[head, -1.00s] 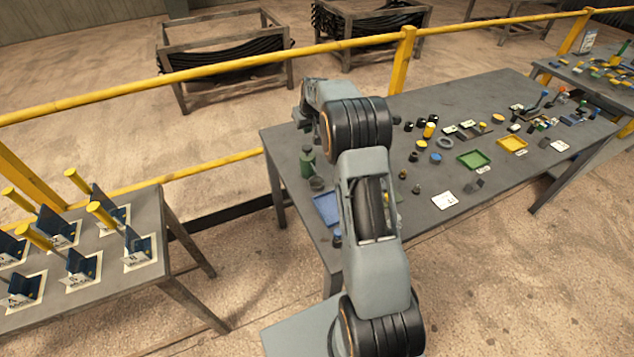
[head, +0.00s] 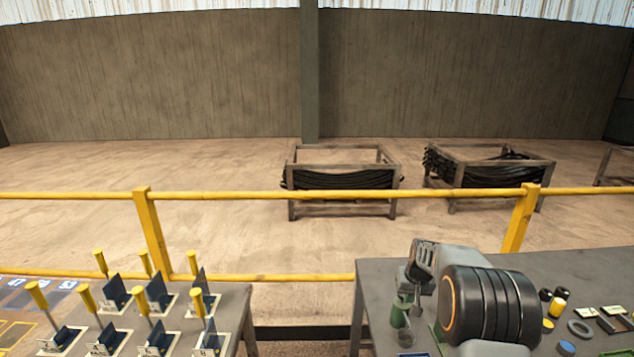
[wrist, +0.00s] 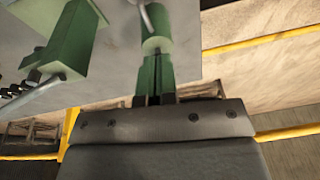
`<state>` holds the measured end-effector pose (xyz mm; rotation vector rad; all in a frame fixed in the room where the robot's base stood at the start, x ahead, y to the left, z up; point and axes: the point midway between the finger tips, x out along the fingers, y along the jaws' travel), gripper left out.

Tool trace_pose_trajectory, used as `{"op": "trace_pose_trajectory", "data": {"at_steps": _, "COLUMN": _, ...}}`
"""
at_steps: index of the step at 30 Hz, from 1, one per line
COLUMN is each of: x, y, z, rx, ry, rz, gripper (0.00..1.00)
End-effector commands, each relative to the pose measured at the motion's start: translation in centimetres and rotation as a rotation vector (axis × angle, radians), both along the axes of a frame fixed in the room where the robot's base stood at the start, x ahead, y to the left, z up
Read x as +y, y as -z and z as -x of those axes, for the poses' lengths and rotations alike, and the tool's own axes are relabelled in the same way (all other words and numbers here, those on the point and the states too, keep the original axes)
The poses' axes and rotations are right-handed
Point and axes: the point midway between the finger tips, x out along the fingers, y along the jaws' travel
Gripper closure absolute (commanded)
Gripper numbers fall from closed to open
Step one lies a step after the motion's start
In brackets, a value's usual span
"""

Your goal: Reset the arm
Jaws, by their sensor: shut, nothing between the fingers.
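My arm (head: 490,305) is folded at the lower right of the head view, over the left end of the right-hand table (head: 378,290). In the head view its end is mostly hidden behind the big dark joint. In the wrist view, my gripper (wrist: 155,78) points up the picture from its dark grey body and is shut and empty. Green parts with grey rods stand close beyond it, one green piece (wrist: 72,45) to its left. I cannot tell whether the gripper touches any of them.
A left table (head: 235,300) holds several yellow-handled levers (head: 84,298). Small parts, including a grey ring (head: 580,328), lie right of my arm. A gap separates the tables.

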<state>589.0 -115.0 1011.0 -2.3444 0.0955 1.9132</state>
Motion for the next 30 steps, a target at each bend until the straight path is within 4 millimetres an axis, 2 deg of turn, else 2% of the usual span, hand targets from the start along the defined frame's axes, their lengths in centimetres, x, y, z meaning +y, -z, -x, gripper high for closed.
{"op": "trace_pose_trajectory", "data": {"at_steps": 1, "x": 1.1, "y": -1.4, "z": 2.2, "rx": 0.017, "ry": 0.005, "rz": -0.001, "gripper": 1.00}}
{"op": "trace_pose_trajectory", "data": {"at_steps": 5, "x": 3.5, "y": -4.1, "z": 7.7, "rx": 0.050, "ry": 0.014, "rz": 0.002, "gripper": 1.00}}
{"op": "trace_pose_trajectory", "data": {"at_steps": 9, "x": 6.0, "y": -6.8, "z": 13.9, "rx": 0.057, "ry": 0.011, "rz": 0.013, "gripper": 1.00}}
{"op": "trace_pose_trajectory", "data": {"at_steps": 15, "x": 8.7, "y": -9.2, "z": 22.0, "rx": 0.019, "ry": -0.017, "rz": 0.033, "gripper": 1.00}}
{"op": "trace_pose_trajectory", "data": {"at_steps": 18, "x": 9.6, "y": -9.9, "z": 24.9, "rx": -0.017, "ry": -0.040, "rz": 0.043, "gripper": 1.00}}
{"op": "trace_pose_trajectory", "data": {"at_steps": 21, "x": 10.3, "y": -10.5, "z": 26.9, "rx": -0.060, "ry": -0.065, "rz": 0.051, "gripper": 1.00}}
{"op": "trace_pose_trajectory", "data": {"at_steps": 24, "x": 10.7, "y": -11.3, "z": 28.0, "rx": -0.109, "ry": -0.082, "rz": 0.056, "gripper": 1.00}}
{"op": "trace_pose_trajectory", "data": {"at_steps": 30, "x": 11.2, "y": -13.1, "z": 28.6, "rx": -0.188, "ry": -0.102, "rz": 0.059, "gripper": 1.00}}
